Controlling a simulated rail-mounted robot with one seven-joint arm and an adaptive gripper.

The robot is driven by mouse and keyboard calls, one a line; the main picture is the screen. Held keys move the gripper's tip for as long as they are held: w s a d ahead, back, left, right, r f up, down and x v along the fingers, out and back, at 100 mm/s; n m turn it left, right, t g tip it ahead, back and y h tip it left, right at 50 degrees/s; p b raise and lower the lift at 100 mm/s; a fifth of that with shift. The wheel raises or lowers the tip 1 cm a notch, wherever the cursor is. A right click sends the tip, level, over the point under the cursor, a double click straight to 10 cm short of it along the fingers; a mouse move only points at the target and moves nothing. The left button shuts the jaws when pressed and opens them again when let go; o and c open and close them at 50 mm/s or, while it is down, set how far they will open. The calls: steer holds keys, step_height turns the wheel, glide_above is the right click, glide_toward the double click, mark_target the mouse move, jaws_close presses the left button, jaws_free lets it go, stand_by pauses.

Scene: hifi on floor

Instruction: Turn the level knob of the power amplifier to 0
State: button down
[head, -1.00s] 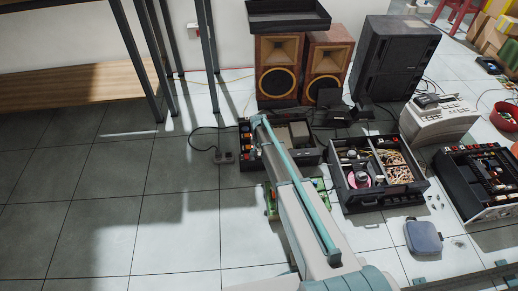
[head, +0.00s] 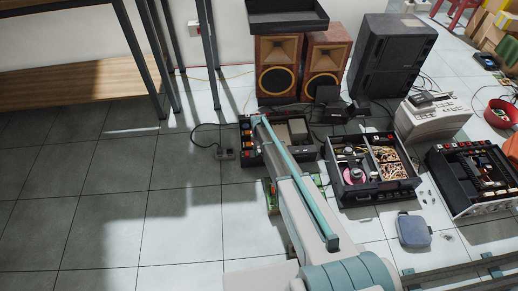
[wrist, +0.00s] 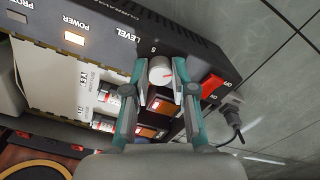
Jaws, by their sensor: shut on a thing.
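The power amplifier (wrist: 215,55) is a dark box with a panel that fills the upper part of the wrist view. Its level knob (wrist: 160,73) is a round silver-white knob beside the printed word LEVEL. My gripper (wrist: 160,66) is shut on the knob, one teal finger on each side. The knob's pointer mark and the exact setting cannot be made out. In the head view the open-topped black amplifier (head: 298,130) lies on the floor, partly behind my arm, and my gripper and the knob are hidden there.
Right of the knob is a red ON/OFF switch (wrist: 213,85), near a plugged black cable (wrist: 232,120). A lit POWER lamp (wrist: 74,38) is at left. An open black case (head: 375,190) stands right of the amplifier, speakers (head: 277,80) behind. Floor at left is clear.

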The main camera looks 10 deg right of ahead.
steer(key=shift+n, duration=0.5)
steer(key=c, duration=0.9)
jaws_free()
steer(key=shift+c, duration=0.2)
step_height(320, 180, up, 12)
